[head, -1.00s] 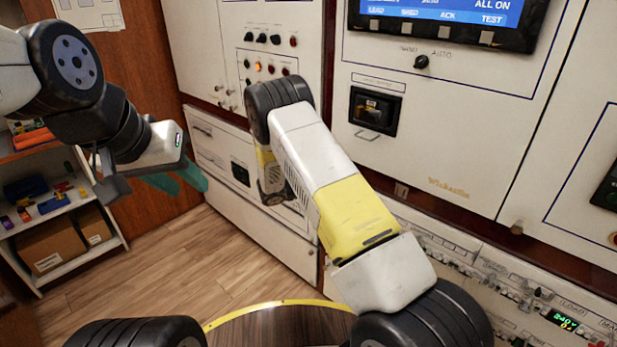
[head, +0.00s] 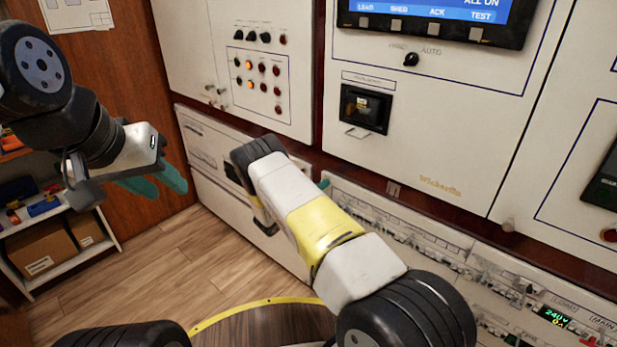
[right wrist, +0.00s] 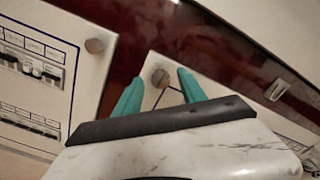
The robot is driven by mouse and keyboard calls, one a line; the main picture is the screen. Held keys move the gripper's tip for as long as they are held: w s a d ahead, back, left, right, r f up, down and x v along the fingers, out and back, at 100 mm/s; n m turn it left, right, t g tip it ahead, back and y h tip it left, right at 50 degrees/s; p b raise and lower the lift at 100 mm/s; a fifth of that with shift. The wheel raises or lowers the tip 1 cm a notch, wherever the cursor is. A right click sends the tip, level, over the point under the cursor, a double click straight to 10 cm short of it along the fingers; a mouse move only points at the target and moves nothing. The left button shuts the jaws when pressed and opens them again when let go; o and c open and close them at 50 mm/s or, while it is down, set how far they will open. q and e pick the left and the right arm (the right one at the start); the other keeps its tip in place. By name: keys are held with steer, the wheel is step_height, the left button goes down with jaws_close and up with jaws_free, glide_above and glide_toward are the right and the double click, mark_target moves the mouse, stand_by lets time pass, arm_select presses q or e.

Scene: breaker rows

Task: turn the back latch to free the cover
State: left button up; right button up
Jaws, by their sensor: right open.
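In the right wrist view, a round metal latch knob (right wrist: 160,77) sits on a narrow white panel corner beside a dark red strip. My right gripper (right wrist: 160,82) is open, with one teal finger on either side of the knob; I cannot tell whether they touch it. A second round knob (right wrist: 95,45) sits on the white breaker cover (right wrist: 78,25) to the left. In the head view my right forearm hides most of the right gripper; a teal fingertip (head: 324,184) shows beyond it. My left gripper (head: 160,188) is raised at the left, its teal fingers apart and empty.
Breaker rows (head: 445,246) run along the low panel at right, with a green display (head: 560,318). The upright cabinet front (head: 440,125) carries a screen and switches. A shelf with cardboard boxes (head: 45,248) stands at left. The wooden floor between is open.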

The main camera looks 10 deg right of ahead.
steer(key=shift+w+d, duration=0.15)
steer(key=shift+c, duration=0.5)
jaws_close()
steer(key=shift+m, duration=9)
